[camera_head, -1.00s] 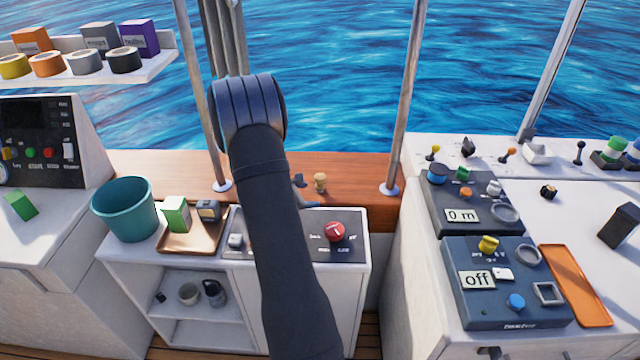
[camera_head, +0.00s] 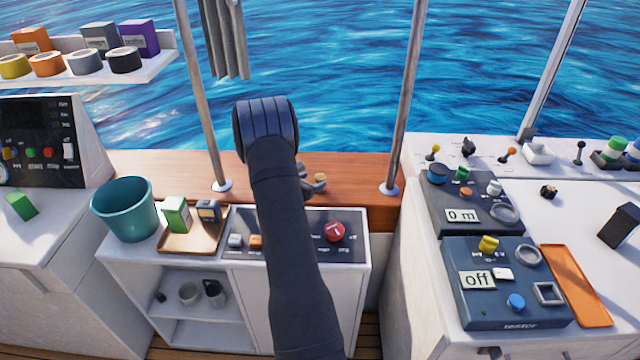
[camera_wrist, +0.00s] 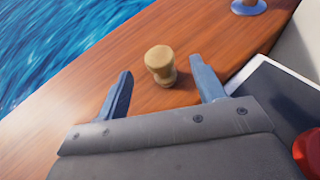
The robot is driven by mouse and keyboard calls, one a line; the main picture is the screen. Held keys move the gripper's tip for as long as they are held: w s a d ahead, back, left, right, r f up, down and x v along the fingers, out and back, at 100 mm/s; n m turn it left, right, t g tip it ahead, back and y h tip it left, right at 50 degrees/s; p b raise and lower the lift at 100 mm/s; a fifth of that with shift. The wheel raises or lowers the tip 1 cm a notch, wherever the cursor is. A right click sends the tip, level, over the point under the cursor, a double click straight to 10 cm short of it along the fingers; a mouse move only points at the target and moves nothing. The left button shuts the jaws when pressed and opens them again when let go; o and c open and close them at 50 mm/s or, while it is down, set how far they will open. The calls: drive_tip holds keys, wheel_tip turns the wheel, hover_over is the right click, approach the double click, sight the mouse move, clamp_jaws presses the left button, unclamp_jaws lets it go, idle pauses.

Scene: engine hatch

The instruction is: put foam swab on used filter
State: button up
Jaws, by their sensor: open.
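A small tan, stubby piece with a rounded, wider top (camera_wrist: 160,62) stands upright on the wooden ledge in the wrist view. I cannot tell whether it is the foam swab or the used filter; no second piece is clearly recognisable as the other. My gripper (camera_wrist: 160,78) is open and empty, its blue-grey fingers reaching to either side of the tan piece, which stands between and slightly beyond them. In the head view the tan piece's top (camera_head: 320,178) shows just past my gripper (camera_head: 311,187), which my arm largely hides.
A teal bucket (camera_head: 125,210) and a copper tray (camera_head: 178,244) holding a green-and-white box (camera_head: 176,214) stand left. A panel with a red knob (camera_head: 334,231) lies before the ledge. Metal posts rise from the ledge on both sides. Instrument boxes and an orange tray (camera_head: 575,285) are right.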

sight(320, 176)
drive_tip(key=shift+x, duration=3.05)
drive_tip(key=shift+a, duration=0.1)
drive_tip(key=c, duration=1.1)
drive_tip(key=shift+c, duration=0.2)
drive_tip(key=shift+r, duration=0.5)
drive_tip(key=r, duration=0.2)
drive_tip(key=d+r, duration=0.1)
drive_tip(key=shift+s+r, duration=0.2)
drive_tip(key=shift+r, duration=0.2)
drive_tip(key=s+d+r, duration=0.5)
drive_tip(key=d+r, duration=0.1)
drive_tip(key=d, duration=0.3)
drive_tip(key=shift+d, duration=0.2)
